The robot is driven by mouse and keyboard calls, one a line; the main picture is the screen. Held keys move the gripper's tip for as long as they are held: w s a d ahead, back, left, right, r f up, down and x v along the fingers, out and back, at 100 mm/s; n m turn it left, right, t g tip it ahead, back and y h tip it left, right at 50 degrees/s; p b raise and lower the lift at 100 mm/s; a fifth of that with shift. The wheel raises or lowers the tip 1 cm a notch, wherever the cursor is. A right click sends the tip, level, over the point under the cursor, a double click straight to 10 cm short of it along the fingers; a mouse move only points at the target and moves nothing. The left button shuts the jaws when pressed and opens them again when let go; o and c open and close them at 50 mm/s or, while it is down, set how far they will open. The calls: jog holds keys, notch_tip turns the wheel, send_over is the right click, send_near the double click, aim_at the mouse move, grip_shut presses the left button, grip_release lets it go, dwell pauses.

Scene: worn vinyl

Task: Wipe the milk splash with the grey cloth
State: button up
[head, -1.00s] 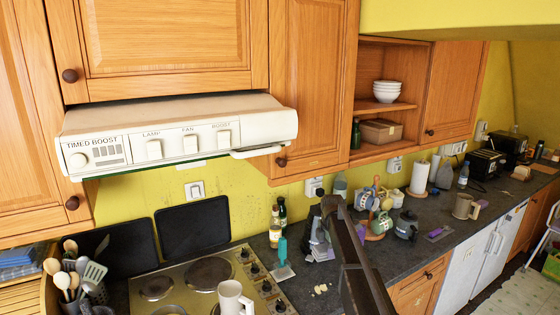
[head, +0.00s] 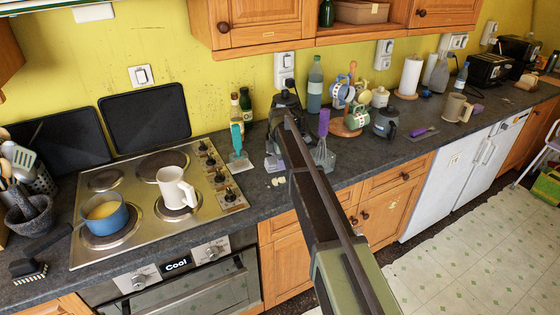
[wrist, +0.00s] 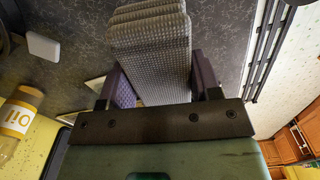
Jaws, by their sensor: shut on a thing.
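My gripper (wrist: 156,88) is shut on the grey cloth (wrist: 150,45), a folded, finely textured pad gripped between the two fingers in the wrist view. In the head view my gripper (head: 281,140) is over the dark counter right of the hob, and the cloth (head: 274,162) shows as a small grey shape under it. I cannot tell whether the cloth touches the counter. Small white patches (head: 276,182), which look like the milk splash, lie on the counter just in front of the cloth. My arm covers the counter right of them.
The hob (head: 140,215) at left holds a white jug (head: 176,188) and a blue pan (head: 105,213). A teal-handled scraper (head: 238,145), an oil bottle (wrist: 20,118), a whisk (head: 323,152) and a mug tree (head: 347,128) stand near the gripper. The counter's front edge is close.

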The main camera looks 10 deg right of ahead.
aim_at(275, 176)
jog(key=shift+r, duration=0.15)
jog(key=shift+s+a, duration=0.15)
jog(key=shift+a, duration=0.2)
notch_tip(275, 176, down, 5)
jog(key=b, duration=0.5)
jog(key=shift+d+f, duration=0.1)
jog(key=shift+f, duration=0.1)
jog(key=shift+r, duration=0.1)
jog(key=shift+w+a, duration=0.25)
jog(key=shift+w, duration=0.6)
jog(key=shift+w+a, duration=0.25)
jog(key=shift+w, duration=0.6)
jog(key=shift+f+b, duration=0.9)
jog(key=shift+b, duration=0.1)
